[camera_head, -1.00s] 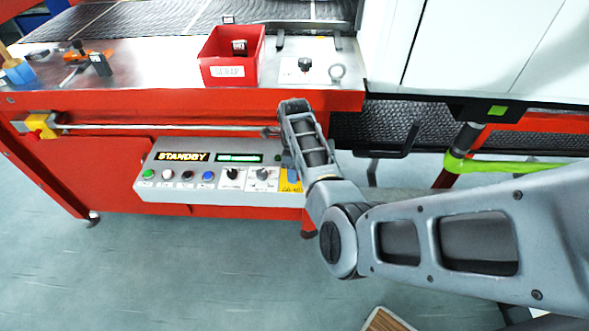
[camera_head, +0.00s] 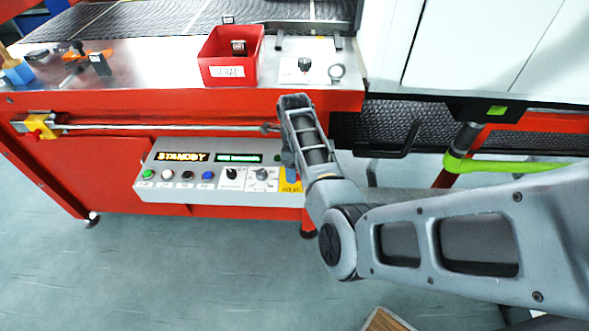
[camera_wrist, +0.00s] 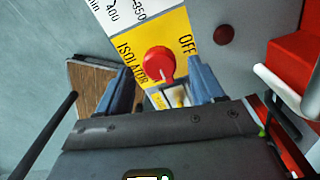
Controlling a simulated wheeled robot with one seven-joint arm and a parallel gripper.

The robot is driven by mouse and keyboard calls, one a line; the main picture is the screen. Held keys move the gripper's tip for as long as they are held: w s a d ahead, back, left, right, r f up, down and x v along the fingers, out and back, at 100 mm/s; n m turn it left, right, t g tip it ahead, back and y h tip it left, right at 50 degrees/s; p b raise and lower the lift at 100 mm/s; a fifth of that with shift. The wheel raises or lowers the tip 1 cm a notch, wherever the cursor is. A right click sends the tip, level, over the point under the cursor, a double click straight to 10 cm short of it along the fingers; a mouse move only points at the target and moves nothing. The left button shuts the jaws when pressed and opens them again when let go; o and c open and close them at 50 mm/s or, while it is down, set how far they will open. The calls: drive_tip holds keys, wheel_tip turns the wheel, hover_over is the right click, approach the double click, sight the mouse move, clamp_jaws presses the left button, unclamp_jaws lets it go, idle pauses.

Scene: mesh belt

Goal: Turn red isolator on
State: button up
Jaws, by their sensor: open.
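The red isolator (camera_wrist: 159,62) is a round knob on a yellow plate (camera_wrist: 128,47) in the wrist view. The plate reads "ISOLATOR" on the left and "OFF" on the right. A pale mark on the knob points down and slightly right in the picture, not straight at "OFF". My gripper (camera_wrist: 161,72) is open, one finger on each side of the knob; I cannot tell whether they touch it. In the head view the yellow plate (camera_head: 291,181) shows at the right end of the control panel (camera_head: 215,183); my arm hides the knob.
The panel carries several buttons, two dark dials and a "STANDBY" display (camera_head: 182,157). Above it runs a grey bar (camera_head: 170,127) with a yellow-and-red switch (camera_head: 38,127). A red bin (camera_head: 230,70) stands on the ledge.

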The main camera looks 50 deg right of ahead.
wheel_tip(320, 180, up, 6)
drive_tip(key=shift+r, duration=0.15)
drive_tip(key=shift+s, duration=0.15)
idle(0.6)
